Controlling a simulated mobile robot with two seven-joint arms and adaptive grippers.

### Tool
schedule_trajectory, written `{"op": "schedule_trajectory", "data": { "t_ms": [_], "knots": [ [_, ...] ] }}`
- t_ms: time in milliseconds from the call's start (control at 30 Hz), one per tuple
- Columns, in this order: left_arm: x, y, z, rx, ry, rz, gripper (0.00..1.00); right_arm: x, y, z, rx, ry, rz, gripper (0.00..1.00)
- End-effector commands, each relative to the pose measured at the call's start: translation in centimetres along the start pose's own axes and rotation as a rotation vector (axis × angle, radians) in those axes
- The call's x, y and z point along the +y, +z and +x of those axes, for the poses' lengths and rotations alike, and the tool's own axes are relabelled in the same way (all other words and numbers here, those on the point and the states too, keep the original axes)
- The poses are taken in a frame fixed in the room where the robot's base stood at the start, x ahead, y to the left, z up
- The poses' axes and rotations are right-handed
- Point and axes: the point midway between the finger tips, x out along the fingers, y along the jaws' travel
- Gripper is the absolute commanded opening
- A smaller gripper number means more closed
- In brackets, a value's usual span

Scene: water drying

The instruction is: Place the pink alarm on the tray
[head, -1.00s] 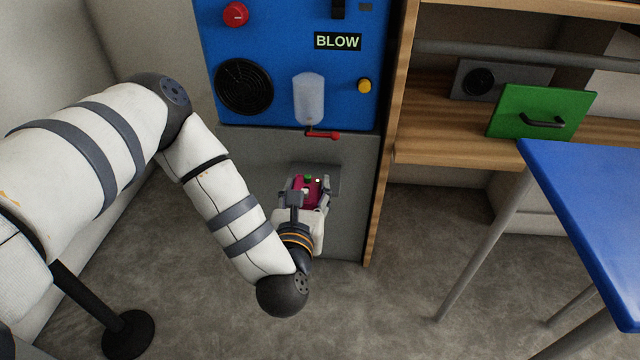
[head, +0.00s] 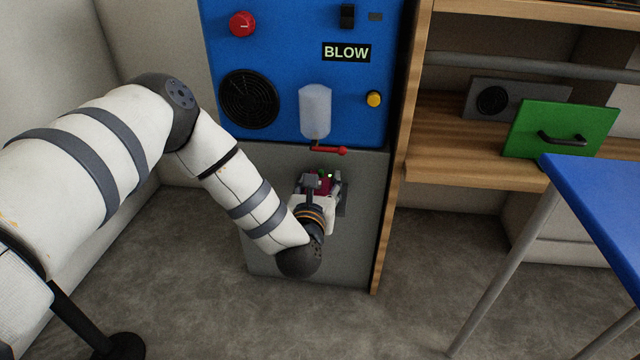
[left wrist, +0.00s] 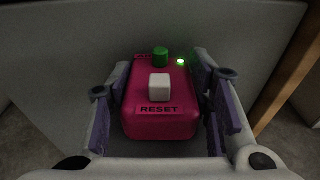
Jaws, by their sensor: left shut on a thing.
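The pink alarm (head: 323,187) is a box held in my left gripper (head: 322,182), in front of the machine's grey lower panel and below the red tap. In the left wrist view the alarm (left wrist: 150,122) sits between the two fingers, its top facing the camera, with a white button, a green knob, a RESET label and a lit green lamp. A dark grey plate, which looks like the tray (head: 344,197), shows partly behind the gripper. The gripper hides much of it, and I cannot tell whether the alarm touches it. My right gripper is not in view.
The blue machine front (head: 285,60) carries a BLOW sign, a red knob, a yellow button and a clear bottle (head: 315,110) above the red tap (head: 330,150). A wooden shelf (head: 470,165) and a blue table (head: 600,200) stand to the right. The floor between is clear.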

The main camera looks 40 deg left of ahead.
Motion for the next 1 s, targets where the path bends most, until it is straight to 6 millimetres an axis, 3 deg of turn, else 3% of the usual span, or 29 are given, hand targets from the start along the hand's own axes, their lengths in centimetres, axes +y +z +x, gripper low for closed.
{"op": "schedule_trajectory", "data": {
  "t_ms": [33,100,467,800,1000],
  "knots": [
    [0.0,-0.1,0.0,0.000,0.001,0.000,0.53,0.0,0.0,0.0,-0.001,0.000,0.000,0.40],
    [0.0,0.0,0.0,0.000,0.000,0.000,0.66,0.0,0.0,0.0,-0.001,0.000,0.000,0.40],
    [0.0,0.6,-0.3,0.000,-0.001,0.000,0.66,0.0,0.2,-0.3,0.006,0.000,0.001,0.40],
    [0.0,0.6,-9.1,0.003,-0.002,-0.001,0.66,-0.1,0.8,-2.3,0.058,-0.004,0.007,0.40],
    [0.0,0.4,-11.8,0.000,-0.001,0.000,0.66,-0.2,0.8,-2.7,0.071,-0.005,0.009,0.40]
  ]
}}
